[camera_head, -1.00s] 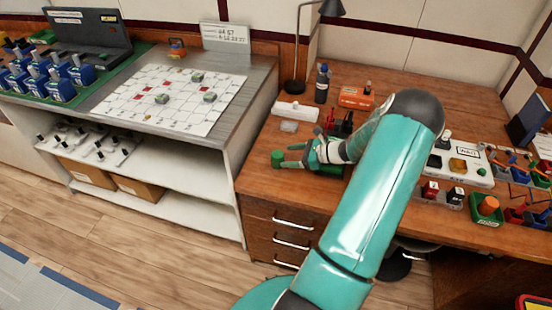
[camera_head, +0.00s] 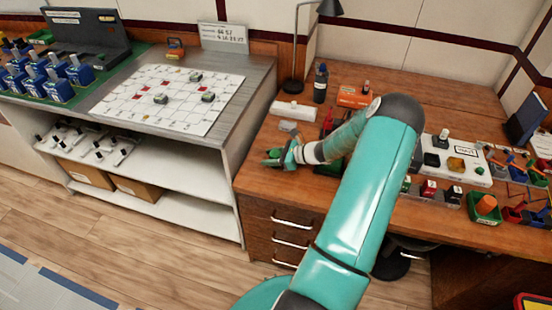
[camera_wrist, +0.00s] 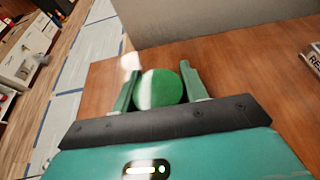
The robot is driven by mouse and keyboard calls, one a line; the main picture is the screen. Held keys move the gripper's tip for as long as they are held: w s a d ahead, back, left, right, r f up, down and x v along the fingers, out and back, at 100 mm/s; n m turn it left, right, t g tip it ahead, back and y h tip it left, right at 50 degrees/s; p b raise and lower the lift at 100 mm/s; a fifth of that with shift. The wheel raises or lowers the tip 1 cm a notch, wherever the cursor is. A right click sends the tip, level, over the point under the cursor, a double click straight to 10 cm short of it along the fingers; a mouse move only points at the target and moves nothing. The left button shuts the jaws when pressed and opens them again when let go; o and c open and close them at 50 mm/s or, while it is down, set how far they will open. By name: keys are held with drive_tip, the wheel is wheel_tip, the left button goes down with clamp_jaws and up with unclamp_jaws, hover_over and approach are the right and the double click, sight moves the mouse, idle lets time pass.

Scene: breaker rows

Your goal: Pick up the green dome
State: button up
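The green dome (camera_wrist: 160,88) is a round, smooth green piece on the wooden desk. In the wrist view it lies between the two fingers of my gripper (camera_wrist: 161,76), with one finger on each side and very close to it. The fingers are spread apart, and I cannot make out contact with the dome. In the head view my gripper (camera_head: 278,156) is low over the desk's left front part, and the dome (camera_head: 273,154) is partly hidden by the fingers.
A white block (camera_head: 293,111) lies behind my gripper, with a dark bottle (camera_head: 320,84) and an orange box (camera_head: 352,97) farther back. A white tray (camera_head: 466,176) and a green bin with an orange knob (camera_head: 486,206) are at right. The desk's front edge is close by.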

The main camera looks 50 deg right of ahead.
drive_tip(key=c, duration=0.4)
drive_tip(key=shift+o, duration=0.2)
drive_tip(key=shift+r, duration=0.1)
